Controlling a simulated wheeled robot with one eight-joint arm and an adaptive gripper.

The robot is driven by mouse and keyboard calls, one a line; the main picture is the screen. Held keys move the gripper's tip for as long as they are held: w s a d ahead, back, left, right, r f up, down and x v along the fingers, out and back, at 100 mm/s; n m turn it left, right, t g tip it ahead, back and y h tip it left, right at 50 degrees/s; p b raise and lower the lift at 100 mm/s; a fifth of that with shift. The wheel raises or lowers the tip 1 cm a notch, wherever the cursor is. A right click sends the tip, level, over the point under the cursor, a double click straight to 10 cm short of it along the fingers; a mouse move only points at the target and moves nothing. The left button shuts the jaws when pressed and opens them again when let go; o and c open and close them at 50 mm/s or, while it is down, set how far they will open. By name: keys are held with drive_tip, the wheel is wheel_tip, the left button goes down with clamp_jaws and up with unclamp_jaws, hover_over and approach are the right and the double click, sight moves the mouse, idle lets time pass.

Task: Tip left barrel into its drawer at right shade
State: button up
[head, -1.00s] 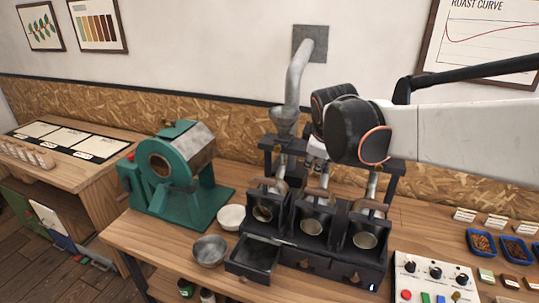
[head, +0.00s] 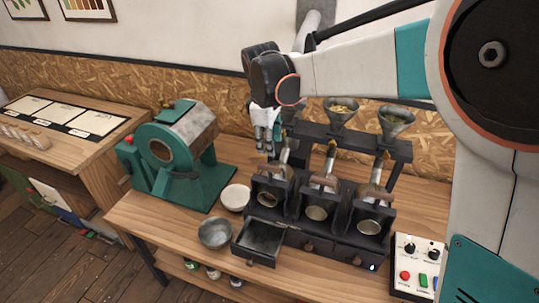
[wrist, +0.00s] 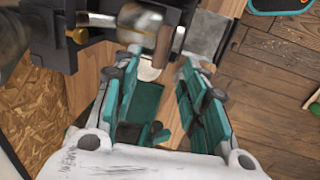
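My gripper (head: 267,143) is above and behind the left barrel, pointing down. In the wrist view its teal-padded fingers (wrist: 158,95) are wide apart with nothing between them. The left funnel is hidden behind my arm.
The middle barrel (head: 317,212) and right barrel (head: 369,226) sit beside it, below funnels (head: 341,110). A white bowl (head: 236,197) and a grey bowl (head: 214,232) stand left of the drawer. A green roaster (head: 182,160) is further left; a control panel (head: 416,262) is at right.

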sight(272, 167)
drive_tip(key=f, duration=0.4)
drive_tip(key=w+f, duration=0.1)
drive_tip(key=f, duration=0.4)
drive_tip(key=w+d+f, duration=0.1)
drive_tip(key=f, duration=0.3)
drive_tip(key=shift+f+b, duration=0.15)
drive_tip(key=shift+b, duration=0.25)
clamp_jaws()
